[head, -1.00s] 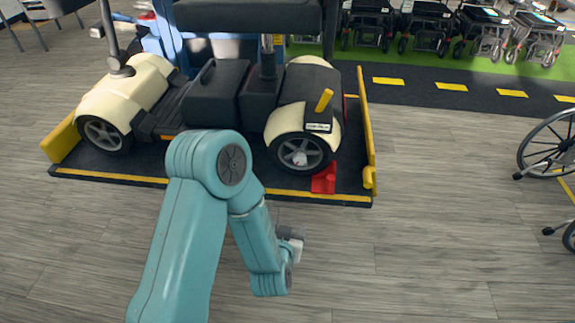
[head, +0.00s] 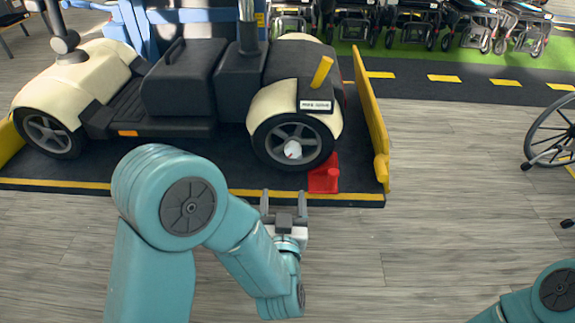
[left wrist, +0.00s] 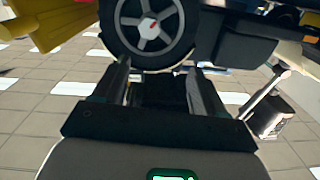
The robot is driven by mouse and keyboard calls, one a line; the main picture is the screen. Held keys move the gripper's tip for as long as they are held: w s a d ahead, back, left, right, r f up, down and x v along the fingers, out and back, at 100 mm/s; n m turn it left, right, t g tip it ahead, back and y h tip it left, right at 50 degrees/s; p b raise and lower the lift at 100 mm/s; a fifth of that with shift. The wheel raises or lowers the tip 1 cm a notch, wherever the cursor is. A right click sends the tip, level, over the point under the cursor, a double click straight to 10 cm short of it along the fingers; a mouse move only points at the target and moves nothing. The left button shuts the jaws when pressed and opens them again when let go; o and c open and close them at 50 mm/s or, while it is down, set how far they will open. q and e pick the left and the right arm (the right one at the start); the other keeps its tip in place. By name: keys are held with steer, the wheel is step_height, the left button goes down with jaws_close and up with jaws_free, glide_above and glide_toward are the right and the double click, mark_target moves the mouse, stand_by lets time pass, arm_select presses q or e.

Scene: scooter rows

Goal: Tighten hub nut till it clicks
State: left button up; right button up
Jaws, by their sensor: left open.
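The hub nut (head: 293,150) is a small whitish piece with a red mark at the centre of the scooter's rear wheel (head: 268,147). In the left wrist view the hub nut (left wrist: 148,24) sits amid the grey spokes at the top. My left gripper (head: 284,196) is open and empty, below and in front of the wheel, its two fingers pointing at it. In the left wrist view both fingers of the left gripper (left wrist: 158,66) stand apart below the wheel, not touching the nut. Part of my right arm shows at the bottom right; its gripper is out of view.
The cream and black scooter (head: 190,80) stands on a dark yellow-edged platform (head: 225,183). A red chock (head: 324,177) sits beside the rear wheel, and a yellow side rail (head: 369,115) stands right of it. A wheelchair (head: 552,135) is at the far right. The floor between is clear.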

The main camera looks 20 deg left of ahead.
arm_select(q)
steer(key=d+f+b, duration=0.1)
steer(key=b, duration=0.2)
glide_toward(293, 153)
steer(key=shift+h, duration=0.3)
steer(key=x, duration=0.8)
steer(key=shift+w+a, duration=0.2)
steer(key=shift+a, duration=0.1)
steer(key=c, duration=1.1)
